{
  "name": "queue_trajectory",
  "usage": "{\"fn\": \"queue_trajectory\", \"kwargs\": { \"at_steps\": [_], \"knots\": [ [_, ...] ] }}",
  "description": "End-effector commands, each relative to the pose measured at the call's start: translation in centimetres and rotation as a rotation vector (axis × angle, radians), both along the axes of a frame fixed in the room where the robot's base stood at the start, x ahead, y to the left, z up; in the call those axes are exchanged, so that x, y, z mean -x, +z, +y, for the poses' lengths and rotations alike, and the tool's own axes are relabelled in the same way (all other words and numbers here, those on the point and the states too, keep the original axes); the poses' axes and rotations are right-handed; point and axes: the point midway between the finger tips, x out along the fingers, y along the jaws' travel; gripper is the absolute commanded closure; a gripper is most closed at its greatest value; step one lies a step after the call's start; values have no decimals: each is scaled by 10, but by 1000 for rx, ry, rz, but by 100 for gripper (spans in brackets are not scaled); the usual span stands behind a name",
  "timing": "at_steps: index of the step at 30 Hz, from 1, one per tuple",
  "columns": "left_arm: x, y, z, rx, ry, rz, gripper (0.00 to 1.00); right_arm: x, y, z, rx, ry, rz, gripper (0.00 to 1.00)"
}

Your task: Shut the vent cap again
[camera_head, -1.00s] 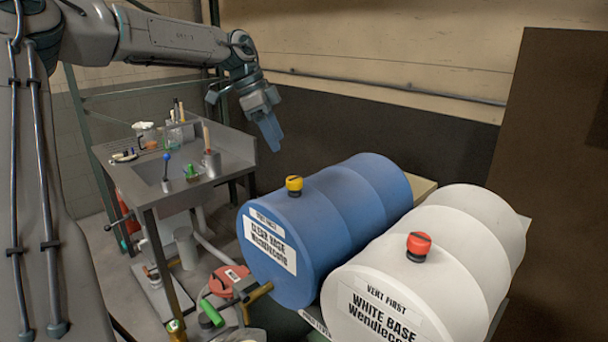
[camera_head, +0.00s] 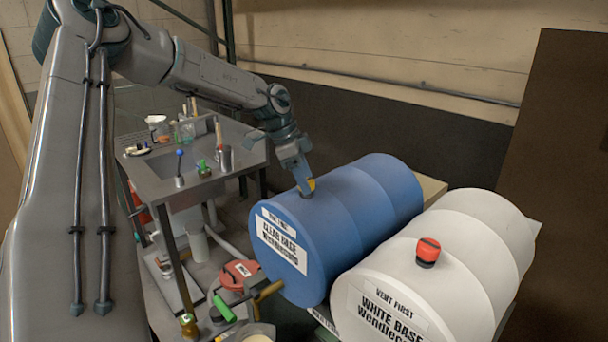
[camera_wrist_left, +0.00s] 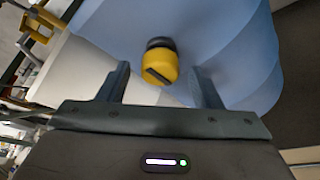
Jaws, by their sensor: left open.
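The yellow vent cap (camera_wrist_left: 158,68) sits on top of the blue drum (camera_head: 345,205). In the head view the cap (camera_head: 311,185) is partly hidden by my left gripper (camera_head: 304,190). In the left wrist view my left gripper (camera_wrist_left: 165,85) is open, with one finger on each side of the cap and visible gaps between. The cap shows a dark base and a dark slot; I cannot tell whether it is open or shut. A red vent cap (camera_head: 428,250) sits on the white drum (camera_head: 455,230). My right gripper is not in view.
A grey sink bench (camera_head: 150,190) with several small items stands left of the drums. A red lid (camera_head: 238,273) and a green-handled item (camera_head: 223,308) lie low in front of the blue drum. A brown panel (camera_head: 565,170) stands at the right.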

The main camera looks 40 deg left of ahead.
Motion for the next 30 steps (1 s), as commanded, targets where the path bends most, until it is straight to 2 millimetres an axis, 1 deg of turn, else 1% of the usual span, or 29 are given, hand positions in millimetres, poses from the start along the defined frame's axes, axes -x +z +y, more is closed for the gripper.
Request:
{"fn": "queue_trajectory", "kwargs": {
  "at_steps": [2,3,5,9,10,20,26,30],
  "knots": [
    [0,0,0,0,0,0,41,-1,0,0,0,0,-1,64],
    [0,0,0,0,0,0,43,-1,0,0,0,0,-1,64],
    [0,0,0,0,0,0,55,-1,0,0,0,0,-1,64],
    [0,0,0,0,0,0,82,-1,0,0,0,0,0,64],
    [0,0,0,0,0,0,86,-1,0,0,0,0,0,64],
    [0,0,1,-1,-41,1,86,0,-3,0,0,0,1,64],
    [-1,-1,1,-3,-152,2,86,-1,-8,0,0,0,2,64],
    [-2,-1,2,-3,-269,1,86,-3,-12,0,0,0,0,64]
  ]
}}
